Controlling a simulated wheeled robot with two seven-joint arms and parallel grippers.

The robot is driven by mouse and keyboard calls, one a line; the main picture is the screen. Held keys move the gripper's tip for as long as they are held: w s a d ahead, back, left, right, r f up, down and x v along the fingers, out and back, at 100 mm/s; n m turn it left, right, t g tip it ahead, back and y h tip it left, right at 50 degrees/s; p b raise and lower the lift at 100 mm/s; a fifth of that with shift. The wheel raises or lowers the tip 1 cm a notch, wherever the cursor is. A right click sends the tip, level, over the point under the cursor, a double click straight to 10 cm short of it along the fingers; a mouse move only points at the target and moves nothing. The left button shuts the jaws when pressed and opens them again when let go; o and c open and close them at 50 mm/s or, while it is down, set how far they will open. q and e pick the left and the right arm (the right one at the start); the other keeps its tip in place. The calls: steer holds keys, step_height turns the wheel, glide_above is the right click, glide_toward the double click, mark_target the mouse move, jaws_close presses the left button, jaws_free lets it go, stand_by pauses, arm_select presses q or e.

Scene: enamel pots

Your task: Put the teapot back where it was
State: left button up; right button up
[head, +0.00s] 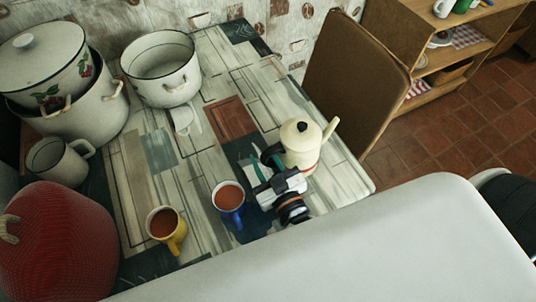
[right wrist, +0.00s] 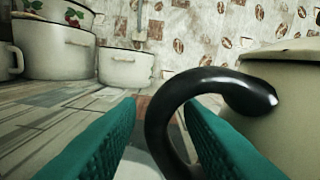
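The cream teapot (head: 301,150) with a black-knobbed lid stands near the table's right edge in the head view, its spout pointing right. Its black handle (right wrist: 160,125) shows large in the right wrist view, with part of the pot body (right wrist: 295,110) at the right. My right gripper (head: 272,168) is at the handle side of the teapot. In the right wrist view its green fingers (right wrist: 158,135) are apart, with the handle's lower part between them. A gap shows beside the left finger; contact with the right finger cannot be told. My left gripper is not in view.
On the patterned table (head: 150,205) stand a blue mug (head: 229,208) and a yellow mug (head: 180,240) near my right gripper. A white pot (head: 163,80), a large pot (head: 95,115) and a red dome (head: 60,245) stand left. A brown chair back (head: 355,85) rises beyond the teapot.

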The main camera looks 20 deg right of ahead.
steer(key=s, duration=0.8)
steer(key=s+b, duration=0.1)
steer(key=s, duration=0.3)
steer(key=shift+d+r, duration=0.1)
steer(key=shift+d, duration=0.25)
